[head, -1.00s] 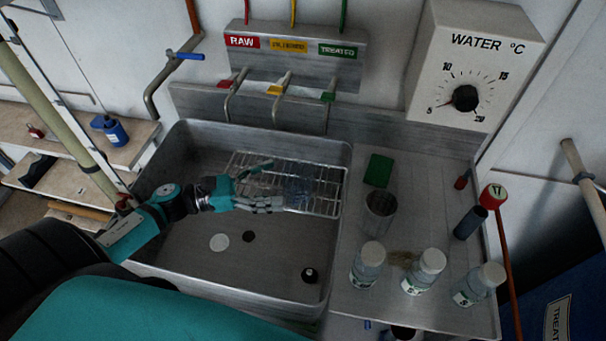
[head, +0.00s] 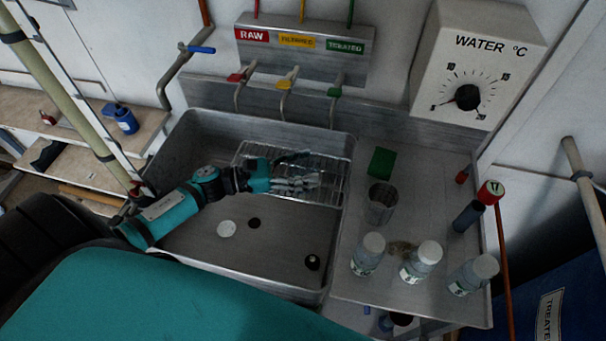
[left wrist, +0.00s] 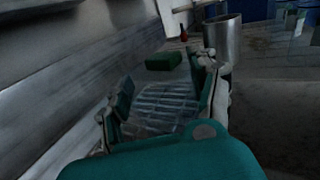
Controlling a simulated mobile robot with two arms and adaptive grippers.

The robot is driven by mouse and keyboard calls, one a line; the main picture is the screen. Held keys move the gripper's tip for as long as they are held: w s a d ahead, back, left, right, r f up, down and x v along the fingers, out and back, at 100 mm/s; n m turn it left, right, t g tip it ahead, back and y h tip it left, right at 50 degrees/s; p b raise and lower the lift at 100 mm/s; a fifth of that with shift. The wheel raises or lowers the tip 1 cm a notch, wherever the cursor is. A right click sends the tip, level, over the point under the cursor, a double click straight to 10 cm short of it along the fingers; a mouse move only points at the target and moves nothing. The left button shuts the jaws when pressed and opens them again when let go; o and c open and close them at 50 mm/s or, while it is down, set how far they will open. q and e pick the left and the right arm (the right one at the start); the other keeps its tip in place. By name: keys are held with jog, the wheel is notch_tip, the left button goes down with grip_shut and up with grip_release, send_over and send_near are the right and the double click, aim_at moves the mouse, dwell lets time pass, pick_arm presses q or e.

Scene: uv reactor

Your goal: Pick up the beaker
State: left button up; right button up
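My left gripper (head: 312,167) is over the wire rack (head: 333,192) in the steel sink, its two fingers apart. The clear beaker is hard to make out in the head view, where the fingers cover its place on the rack. In the left wrist view a faint, see-through shape, probably the beaker (left wrist: 165,103), shows between the spread fingers, with the rack's wires behind it. I cannot tell whether the fingers touch it. My right gripper is not in view.
On the steel counter right of the sink stand a metal cup (head: 381,204), a green block (head: 381,162) and several capped bottles (head: 421,262). Three coloured taps (head: 287,84) hang over the sink's back edge. The sink's front floor is mostly clear.

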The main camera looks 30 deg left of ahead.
pick_arm(q)
jog(key=c, duration=0.6)
jog(key=shift+r, duration=0.2)
